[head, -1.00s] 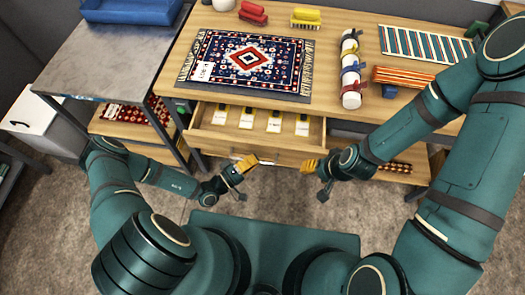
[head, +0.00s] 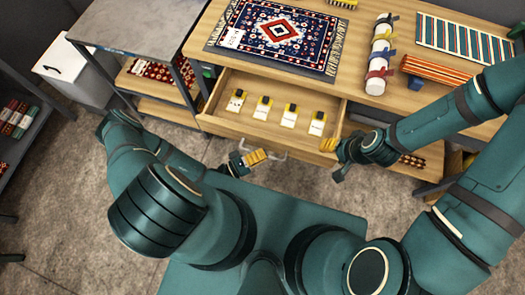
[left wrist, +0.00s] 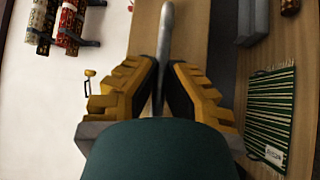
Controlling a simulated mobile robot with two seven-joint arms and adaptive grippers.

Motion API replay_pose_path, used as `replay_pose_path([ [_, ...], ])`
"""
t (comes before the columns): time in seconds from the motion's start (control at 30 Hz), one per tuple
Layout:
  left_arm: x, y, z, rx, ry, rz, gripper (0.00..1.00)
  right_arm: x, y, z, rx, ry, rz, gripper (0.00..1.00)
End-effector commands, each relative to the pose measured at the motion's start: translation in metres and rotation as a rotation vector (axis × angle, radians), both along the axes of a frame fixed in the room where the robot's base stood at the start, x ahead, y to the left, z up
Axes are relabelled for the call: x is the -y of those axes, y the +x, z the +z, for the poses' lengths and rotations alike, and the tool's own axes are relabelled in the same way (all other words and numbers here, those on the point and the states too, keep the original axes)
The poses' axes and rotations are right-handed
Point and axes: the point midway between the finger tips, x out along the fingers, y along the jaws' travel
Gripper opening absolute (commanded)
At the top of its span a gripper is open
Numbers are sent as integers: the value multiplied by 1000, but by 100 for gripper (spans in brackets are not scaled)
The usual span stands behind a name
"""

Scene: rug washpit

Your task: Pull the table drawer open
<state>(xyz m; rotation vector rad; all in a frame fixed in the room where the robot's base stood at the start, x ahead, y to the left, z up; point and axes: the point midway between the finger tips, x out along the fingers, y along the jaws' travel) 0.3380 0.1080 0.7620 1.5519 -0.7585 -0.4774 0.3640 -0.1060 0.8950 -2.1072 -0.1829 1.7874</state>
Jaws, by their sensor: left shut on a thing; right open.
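The table drawer (head: 238,130) stands pulled out from under the wooden tabletop, with several small white, yellow and black items lying inside. Its pale bar handle (head: 276,154) is on the front panel. My left gripper (head: 255,157) is at the drawer front, shut on the handle. In the left wrist view the grey handle bar (left wrist: 165,40) runs up between the fingers of the left gripper (left wrist: 160,85). My right gripper (head: 328,145) is open and appears empty, close to the right end of the drawer front; whether it touches is unclear.
On the table (head: 375,105) lie a patterned rug (head: 300,50), a rolled white rug (head: 380,50) and striped textiles. A metal-topped shelf unit (head: 145,25) stands left of the table. My base is close in front of the drawer, with bare floor (head: 60,200) to the left.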

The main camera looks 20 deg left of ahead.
Motion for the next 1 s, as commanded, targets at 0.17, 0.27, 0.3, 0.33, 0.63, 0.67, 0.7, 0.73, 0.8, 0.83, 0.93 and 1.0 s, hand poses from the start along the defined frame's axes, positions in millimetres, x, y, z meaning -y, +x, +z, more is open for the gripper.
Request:
replay_pose_path([
  [0.17,2,0,1,1,-4,-4,41,0,0,0,0,0,0,51],
  [0.27,1,0,1,1,-3,-3,41,0,0,0,0,0,0,51],
  [0.3,1,0,1,0,-2,-2,41,0,0,0,0,0,0,51],
  [0.33,1,0,1,0,-2,-2,41,0,0,0,1,0,0,51],
  [0.63,-10,-10,-2,-1,1,0,41,0,0,0,1,0,0,51],
  [0.67,-14,-13,-3,-1,1,1,41,0,0,0,1,0,0,51],
  [0.7,-19,-18,-4,-1,1,2,41,0,0,0,1,0,0,51],
  [0.73,-23,-22,-4,-1,1,1,41,0,0,0,1,0,0,51],
  [0.8,-34,-32,-7,-1,3,3,41,0,0,0,1,0,0,51],
  [0.83,-38,-36,-7,-1,2,3,41,0,0,0,1,0,0,51],
  [0.93,-52,-51,-10,-1,1,1,41,0,0,0,1,0,0,51],
  [1.0,-61,-60,-11,-1,1,1,41,0,0,0,1,0,0,51],
])
